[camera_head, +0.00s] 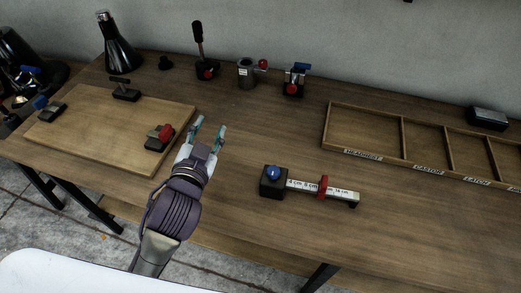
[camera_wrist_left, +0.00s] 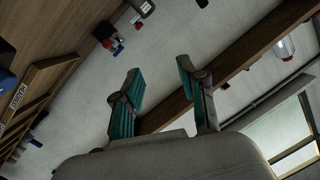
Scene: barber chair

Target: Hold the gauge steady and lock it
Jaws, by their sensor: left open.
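The gauge (camera_head: 310,188) lies on the wooden table, right of my left gripper. It is a white ruler bar with printed centimetre marks, a black block with a blue knob (camera_head: 273,173) at its left end, and a red slider (camera_head: 323,186) along the bar. My left gripper (camera_head: 211,128) is open and empty above the table, between the wooden board and the gauge, apart from both. Its two teal fingers (camera_wrist_left: 164,98) are spread in the left wrist view, with nothing between them. My right gripper is not in view.
A wooden board (camera_head: 95,127) with several clamps lies at left. A black bottle (camera_head: 118,45), a lever device (camera_head: 205,64) and small fixtures stand along the back. A labelled divided tray (camera_head: 365,155) is at right. The table around the gauge is clear.

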